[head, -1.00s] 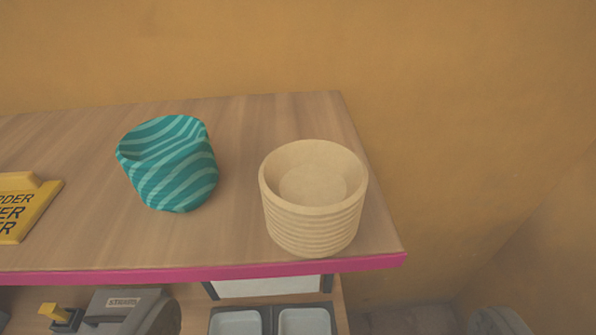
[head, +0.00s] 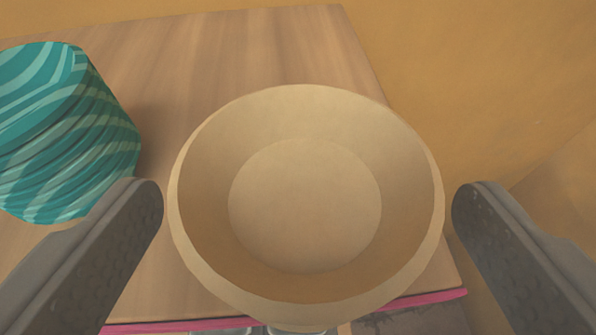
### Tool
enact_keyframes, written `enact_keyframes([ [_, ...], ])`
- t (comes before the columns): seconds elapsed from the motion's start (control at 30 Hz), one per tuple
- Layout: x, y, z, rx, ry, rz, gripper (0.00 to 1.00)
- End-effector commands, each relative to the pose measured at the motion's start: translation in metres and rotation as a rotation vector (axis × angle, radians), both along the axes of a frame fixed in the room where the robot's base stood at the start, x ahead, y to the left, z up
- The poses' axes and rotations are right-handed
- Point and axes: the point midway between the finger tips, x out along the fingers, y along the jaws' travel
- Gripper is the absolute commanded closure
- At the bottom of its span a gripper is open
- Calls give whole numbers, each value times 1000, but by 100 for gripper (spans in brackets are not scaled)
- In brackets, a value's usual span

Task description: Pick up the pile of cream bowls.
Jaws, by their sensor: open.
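The pile of cream bowls (head: 305,205) stands upright near the right end of the wooden shelf, and I look down into its empty top bowl. My gripper (head: 307,200) is open, with one dark finger to the left of the pile and one to the right. A narrow gap shows between each fingertip and the rim in this view. The lower bowls are hidden under the top one. I cannot tell how far down the fingertips reach beside the pile.
A teal striped pile (head: 70,135) stands to the left, close to my left finger. The wooden shelf (head: 240,60) is bare behind the bowls. Its pink front edge (head: 425,298) is near, and its right edge lies close to the pile. An orange wall (head: 480,80) is behind.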

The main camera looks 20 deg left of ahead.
Motion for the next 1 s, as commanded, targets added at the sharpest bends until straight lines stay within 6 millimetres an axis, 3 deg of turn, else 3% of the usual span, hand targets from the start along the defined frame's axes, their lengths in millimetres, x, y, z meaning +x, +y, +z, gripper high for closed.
enact_keyframes([
  [0.2,24,8,-11,0,1,1,7],
  [0.43,26,8,-12,0,0,-1,7],
  [0.7,26,8,-12,0,0,0,58],
  [1.0,26,8,-10,0,0,0,59],
])
